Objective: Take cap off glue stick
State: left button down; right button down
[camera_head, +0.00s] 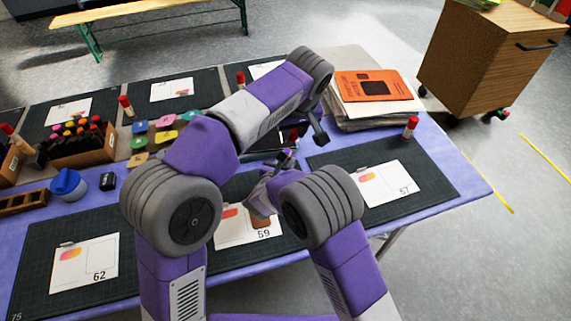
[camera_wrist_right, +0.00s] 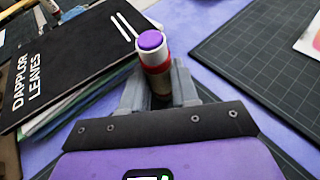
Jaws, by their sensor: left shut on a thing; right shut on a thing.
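The glue stick (camera_wrist_right: 153,64) stands upright in the right wrist view, with a purple top, a white collar and a red band. No cap covers its purple top. My right gripper (camera_wrist_right: 158,92) is shut on its body; in the head view it is mostly hidden behind my arm. My left gripper (camera_head: 319,134) hangs above the table in the head view, shut on the cap, which is too small and dark to make out. The left gripper does not show in the right wrist view.
A stack of books with an orange one (camera_head: 371,86) on top stands at the back right. Markers and coloured pads fill the left side. Cutting mats with white cards (camera_head: 388,183) line the table. A black book (camera_wrist_right: 72,62) lies near my right gripper.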

jog(key=c, duration=0.8)
grip_release()
jog(key=shift+f, duration=0.65)
jog(key=shift+c, duration=0.2)
jog(key=shift+r, duration=0.2)
jog(key=shift+r, duration=0.1)
